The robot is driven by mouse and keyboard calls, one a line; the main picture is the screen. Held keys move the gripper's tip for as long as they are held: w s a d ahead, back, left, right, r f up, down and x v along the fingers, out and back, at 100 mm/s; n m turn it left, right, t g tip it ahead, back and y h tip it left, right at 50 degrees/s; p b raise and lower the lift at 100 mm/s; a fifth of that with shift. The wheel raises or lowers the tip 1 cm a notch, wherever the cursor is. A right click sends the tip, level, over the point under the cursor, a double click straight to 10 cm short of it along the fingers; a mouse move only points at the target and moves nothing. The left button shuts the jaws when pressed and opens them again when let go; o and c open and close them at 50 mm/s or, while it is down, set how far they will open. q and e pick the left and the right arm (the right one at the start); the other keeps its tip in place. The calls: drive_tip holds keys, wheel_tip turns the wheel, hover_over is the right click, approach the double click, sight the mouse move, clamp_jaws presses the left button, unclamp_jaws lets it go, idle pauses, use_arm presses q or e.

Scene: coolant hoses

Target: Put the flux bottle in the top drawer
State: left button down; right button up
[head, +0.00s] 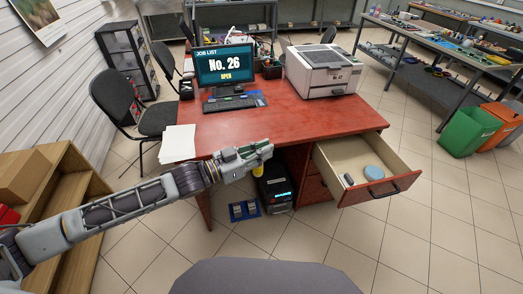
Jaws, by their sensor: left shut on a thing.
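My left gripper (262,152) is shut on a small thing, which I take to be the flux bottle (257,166). Only a bit of its yellow shows below the fingers; the rest is hidden. The gripper is in front of the desk's front edge, left of the drawer. The top drawer (398,187) at the desk's right end is pulled open. Inside lie a round blue thing (374,173) and a small dark thing (349,179). My right gripper is not in view.
The red desk (300,118) carries a monitor (225,66), a keyboard (235,103), a printer (322,70) and papers (178,143). A black machine (275,190) stands under it. A wooden shelf (68,190) is at the left. Floor before the drawer is clear.

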use_arm(q)
drive_tip(key=shift+w+f, duration=0.2)
drive_tip(key=shift+w, duration=0.05)
drive_tip(key=shift+d, duration=0.15)
drive_tip(key=shift+w+d+f+m+g+h, duration=0.3)
drive_tip(key=shift+m+g, duration=0.1)
drive_tip(key=shift+g, duration=0.1)
drive_tip(key=shift+w+d+f+m+g, duration=0.15)
drive_tip(key=shift+w+f+m+g, duration=0.15)
drive_tip(key=shift+f+g, duration=0.15)
